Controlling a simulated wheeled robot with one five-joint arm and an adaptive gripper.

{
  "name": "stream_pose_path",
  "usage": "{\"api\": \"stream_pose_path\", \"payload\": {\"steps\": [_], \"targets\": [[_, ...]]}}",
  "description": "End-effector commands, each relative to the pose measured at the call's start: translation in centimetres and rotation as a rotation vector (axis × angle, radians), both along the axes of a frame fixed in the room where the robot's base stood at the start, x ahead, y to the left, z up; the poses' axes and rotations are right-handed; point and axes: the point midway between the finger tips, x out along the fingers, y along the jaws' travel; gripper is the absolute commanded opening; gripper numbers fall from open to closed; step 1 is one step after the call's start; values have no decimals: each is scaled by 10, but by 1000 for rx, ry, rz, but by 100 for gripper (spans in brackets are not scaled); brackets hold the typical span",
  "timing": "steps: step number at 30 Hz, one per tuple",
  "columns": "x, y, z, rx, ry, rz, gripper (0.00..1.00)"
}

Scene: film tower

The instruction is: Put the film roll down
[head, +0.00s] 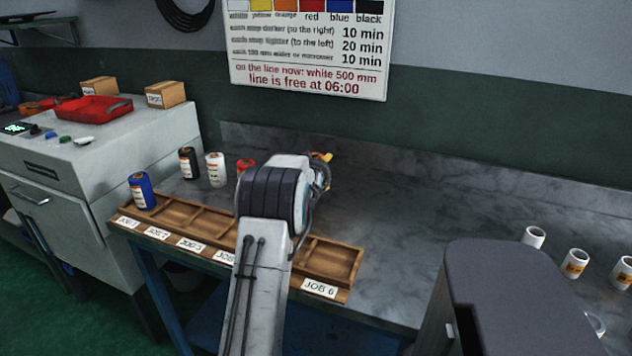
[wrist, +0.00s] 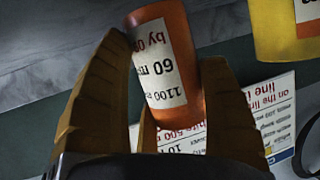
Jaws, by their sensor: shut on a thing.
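In the wrist view my gripper (wrist: 165,105) has its two yellow-brown fingers on either side of an orange film roll (wrist: 165,60) with a white printed label. It holds the roll; the roll's lower part is partly hidden by the fingers. In the head view my arm hides the roll, and a bit of a finger (head: 323,157) shows past the wrist. The wooden job rack (head: 335,262) lies below, along the counter's front edge. A blue roll (head: 142,190) stands in its JOB 1 slot. The JOB 6 slot is empty; my arm partly covers the middle slots.
Black (head: 188,163), white (head: 215,169) and red (head: 246,164) rolls stand behind the rack. A yellow roll (wrist: 285,28) shows in the wrist view. Several white cylinders (head: 575,263) stand at right. The counter (head: 390,220) between is clear. A notice board (head: 308,45) hangs behind.

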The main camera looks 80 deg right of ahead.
Motion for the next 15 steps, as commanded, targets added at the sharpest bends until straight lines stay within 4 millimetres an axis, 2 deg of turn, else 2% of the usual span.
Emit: {"api": "stream_pose_path", "payload": {"steps": [8,15], "targets": [[-10,-2,-33,1,-1,-16,34],[-12,-3,-35,-1,-2,-17,34]]}}
